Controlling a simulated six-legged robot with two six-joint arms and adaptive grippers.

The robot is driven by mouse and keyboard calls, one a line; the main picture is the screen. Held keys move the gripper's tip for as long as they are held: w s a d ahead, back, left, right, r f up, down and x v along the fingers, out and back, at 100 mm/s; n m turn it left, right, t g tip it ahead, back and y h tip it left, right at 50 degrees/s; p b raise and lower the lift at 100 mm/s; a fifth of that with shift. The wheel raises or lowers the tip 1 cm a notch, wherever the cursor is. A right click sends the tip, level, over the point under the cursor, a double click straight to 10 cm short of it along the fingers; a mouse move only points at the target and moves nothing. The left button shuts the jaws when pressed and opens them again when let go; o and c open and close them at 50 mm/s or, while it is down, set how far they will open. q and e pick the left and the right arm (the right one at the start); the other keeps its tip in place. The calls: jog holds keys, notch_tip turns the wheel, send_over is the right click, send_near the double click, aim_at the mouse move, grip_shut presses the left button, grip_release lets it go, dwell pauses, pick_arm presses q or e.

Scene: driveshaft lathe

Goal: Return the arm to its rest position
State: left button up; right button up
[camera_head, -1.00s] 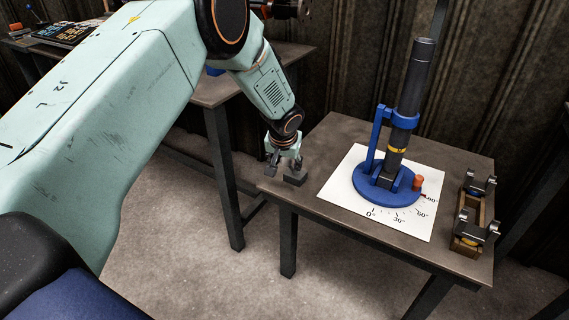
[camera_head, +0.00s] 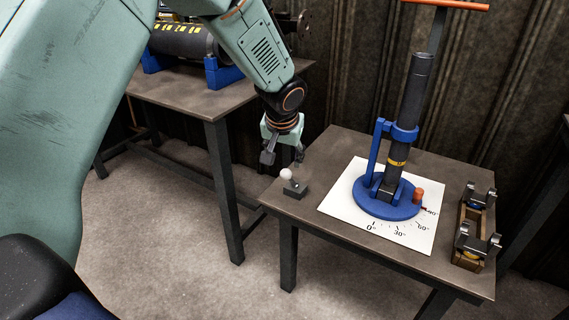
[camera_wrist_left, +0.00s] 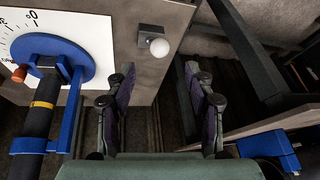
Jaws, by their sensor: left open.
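My left arm comes in from the left in the head view, with its left gripper (camera_head: 283,155) pointing down near the left corner of the small table. The block (camera_wrist_left: 150,38) shows there just beyond the fingers, on the table. My right gripper does not show.
The small table (camera_head: 330,225) bears a blue stand (camera_head: 387,206) holding a dark shaft (camera_head: 412,95) over a white angle sheet (camera_head: 345,195), and a wooden cradle (camera_head: 472,220). A second table (camera_head: 200,98) with blue supports (camera_head: 222,72) stands left. Floor between them is clear.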

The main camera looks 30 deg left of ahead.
pick_arm(q)
jog(key=shift+s+d+r, duration=0.1)
jog(key=shift+s+r, duration=0.15)
jog(key=shift+r, duration=0.2)
